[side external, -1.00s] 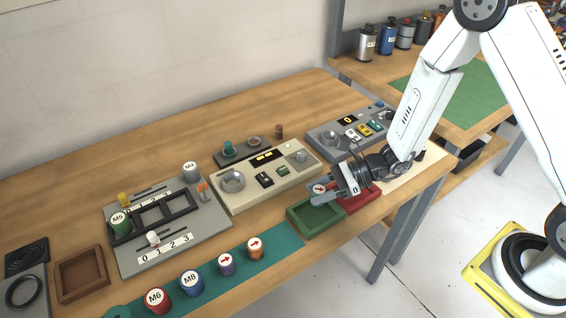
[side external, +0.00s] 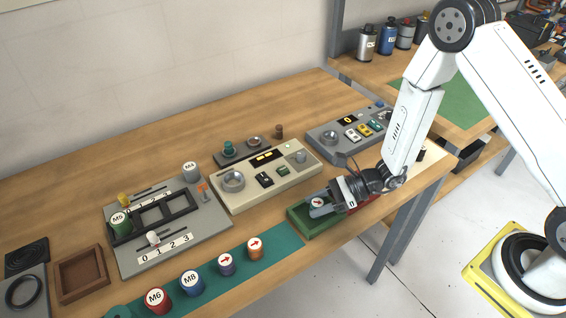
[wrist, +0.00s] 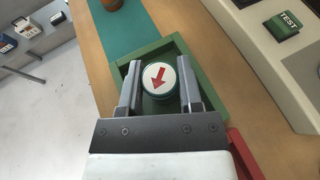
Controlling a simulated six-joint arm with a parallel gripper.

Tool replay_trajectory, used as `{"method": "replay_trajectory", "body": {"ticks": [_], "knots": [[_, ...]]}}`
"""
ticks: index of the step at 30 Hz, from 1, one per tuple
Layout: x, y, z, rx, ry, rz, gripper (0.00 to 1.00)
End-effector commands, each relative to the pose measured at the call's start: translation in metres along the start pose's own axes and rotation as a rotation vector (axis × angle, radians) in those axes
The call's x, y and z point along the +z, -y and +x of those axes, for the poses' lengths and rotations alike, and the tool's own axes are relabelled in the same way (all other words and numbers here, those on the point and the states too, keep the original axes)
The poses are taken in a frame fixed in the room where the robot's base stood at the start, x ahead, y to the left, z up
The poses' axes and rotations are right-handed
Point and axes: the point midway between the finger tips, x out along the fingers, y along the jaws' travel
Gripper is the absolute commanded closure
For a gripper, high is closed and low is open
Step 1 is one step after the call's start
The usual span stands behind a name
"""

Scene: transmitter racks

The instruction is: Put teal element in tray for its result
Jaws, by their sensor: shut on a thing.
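My gripper (side external: 318,206) is shut on the teal element (wrist: 160,92), a short cylinder with a white top and a red arrow. In the wrist view the element is upright between my two fingers (wrist: 160,80), inside the outline of the green tray (wrist: 213,78). In the side view the green tray (side external: 316,232) is at the table's front edge, with my fingers low over it. I cannot tell whether the element touches the tray floor. The red tray (side external: 362,209) beside it is mostly hidden behind my gripper.
A beige console (side external: 264,191) with a green TEST button (wrist: 285,25) stands close behind the green tray. A teal mat (side external: 285,238) with several labelled cylinders lies to its left. A grey panel (side external: 180,255) and a brown tray (side external: 82,285) are farther left.

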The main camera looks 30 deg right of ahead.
Motion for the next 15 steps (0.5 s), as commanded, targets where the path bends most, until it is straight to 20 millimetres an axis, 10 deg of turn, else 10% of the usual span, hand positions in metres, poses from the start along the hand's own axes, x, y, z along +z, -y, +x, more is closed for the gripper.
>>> {"method": "replay_trajectory", "body": {"ticks": [11,12,15], "knots": [[-0.0025,0.0002,0.0011,0.000,0.000,0.000,1.00],[-0.0028,0.0002,0.0012,0.000,0.000,0.000,0.48],[-0.0026,0.0002,0.0011,0.000,0.000,0.000,0.19]]}}
